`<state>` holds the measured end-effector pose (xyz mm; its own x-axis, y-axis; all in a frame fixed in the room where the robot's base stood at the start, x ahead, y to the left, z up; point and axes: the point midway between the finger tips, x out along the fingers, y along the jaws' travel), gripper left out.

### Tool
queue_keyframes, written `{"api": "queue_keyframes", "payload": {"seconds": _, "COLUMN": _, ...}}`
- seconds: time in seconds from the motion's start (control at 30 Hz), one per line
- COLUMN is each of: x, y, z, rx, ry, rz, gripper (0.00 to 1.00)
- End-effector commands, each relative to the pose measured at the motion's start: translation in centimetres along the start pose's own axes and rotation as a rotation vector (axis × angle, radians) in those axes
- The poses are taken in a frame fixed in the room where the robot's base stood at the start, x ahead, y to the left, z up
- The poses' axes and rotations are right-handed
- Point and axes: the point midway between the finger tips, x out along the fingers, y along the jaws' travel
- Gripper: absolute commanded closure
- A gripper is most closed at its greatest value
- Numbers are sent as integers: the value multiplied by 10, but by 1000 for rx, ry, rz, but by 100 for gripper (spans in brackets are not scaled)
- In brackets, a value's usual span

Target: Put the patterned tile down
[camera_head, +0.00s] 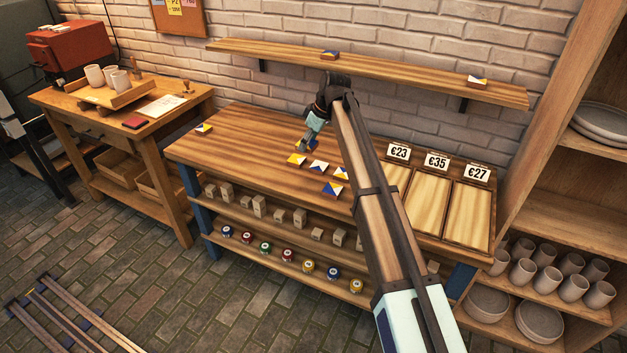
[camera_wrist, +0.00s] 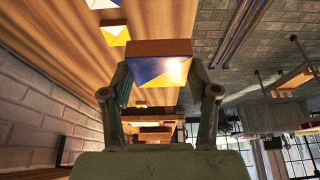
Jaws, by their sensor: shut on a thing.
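My gripper (camera_head: 308,144) is over the middle of the wooden workbench (camera_head: 250,145), toward its back. In the wrist view, my gripper (camera_wrist: 160,85) is shut on a patterned tile (camera_wrist: 158,70) with a brown edge and a blue, yellow and white face. The fingers grip it from both sides. In the head view, the held tile is small and partly hidden by the fingers. I cannot tell whether it touches the bench top. Several similar tiles lie close by on the bench, including a yellow one (camera_head: 297,159) and a white-and-blue one (camera_head: 318,167).
Another tile (camera_head: 204,128) lies at the bench's left end. Two tiles (camera_head: 330,54) (camera_head: 477,81) sit on the wall shelf (camera_head: 400,70). Priced trays (camera_head: 467,215) fill the bench's right end. The bench's left half is mostly clear.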

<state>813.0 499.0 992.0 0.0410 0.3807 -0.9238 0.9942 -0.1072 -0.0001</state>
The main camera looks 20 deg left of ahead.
Motion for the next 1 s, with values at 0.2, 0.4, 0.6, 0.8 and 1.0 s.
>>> {"api": "queue_keyframes", "payload": {"seconds": 0.2, "x": 48, "y": -1, "z": 21, "rx": 0, "ry": -1, "rz": -1, "gripper": 79}}
{"api": "queue_keyframes", "payload": {"seconds": 0.4, "x": 87, "y": 0, "z": 37, "rx": 0, "ry": 0, "rz": -1, "gripper": 79}}
{"api": "queue_keyframes", "payload": {"seconds": 0.6, "x": 105, "y": 0, "z": 44, "rx": -1, "ry": 1, "rz": 1, "gripper": 79}}
{"api": "queue_keyframes", "payload": {"seconds": 0.8, "x": 118, "y": 0, "z": 49, "rx": 0, "ry": 0, "rz": -1, "gripper": 79}}
{"api": "queue_keyframes", "payload": {"seconds": 1.0, "x": 142, "y": 0, "z": 59, "rx": 0, "ry": 0, "rz": -1, "gripper": 79}}
